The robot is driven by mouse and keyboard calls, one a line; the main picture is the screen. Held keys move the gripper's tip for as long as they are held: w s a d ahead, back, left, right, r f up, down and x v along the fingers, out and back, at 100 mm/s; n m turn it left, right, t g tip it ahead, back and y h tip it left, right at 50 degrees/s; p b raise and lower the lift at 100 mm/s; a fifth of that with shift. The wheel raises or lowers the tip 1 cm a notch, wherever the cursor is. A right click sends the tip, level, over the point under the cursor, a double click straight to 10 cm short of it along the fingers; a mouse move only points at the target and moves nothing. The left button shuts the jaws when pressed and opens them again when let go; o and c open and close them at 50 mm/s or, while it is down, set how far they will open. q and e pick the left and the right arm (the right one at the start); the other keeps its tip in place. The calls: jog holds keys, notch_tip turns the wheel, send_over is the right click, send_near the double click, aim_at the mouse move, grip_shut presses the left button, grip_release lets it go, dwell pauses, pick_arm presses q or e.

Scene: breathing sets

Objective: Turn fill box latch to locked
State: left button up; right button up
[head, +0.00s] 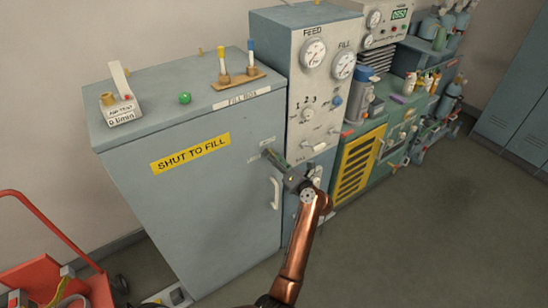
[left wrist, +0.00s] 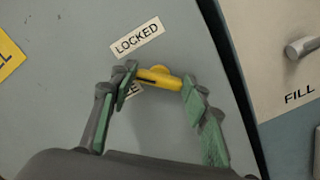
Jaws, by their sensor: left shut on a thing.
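The fill box (head: 200,190) is a large grey-blue cabinet with a yellow "SHUT TO FILL" label and a pale door handle (head: 276,193). Its yellow latch (left wrist: 160,77) lies roughly crosswise in the left wrist view. The "LOCKED" label (left wrist: 137,37) is above it; a second label (left wrist: 133,90), ending in "E", is partly hidden below. My left gripper (head: 272,156) reaches the upper right of the door and hides the latch in the head view. In the left wrist view its green-padded fingers (left wrist: 158,84) are shut on the latch, one at each end. My right gripper is not in view.
The feed panel (head: 318,95) with gauges and knobs stands directly right of the box. A green ball (head: 185,98), a tube rack (head: 238,80) and a small meter (head: 120,108) are on the box top. A red trolley (head: 60,280) stands left; floor at right is clear.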

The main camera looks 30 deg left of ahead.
pick_arm(q)
jog(key=o, duration=1.2)
jog(key=shift+c, duration=0.2)
jog(key=shift+r, duration=0.1)
notch_tip(320, 180, up, 10)
jog(key=shift+f, duration=0.1)
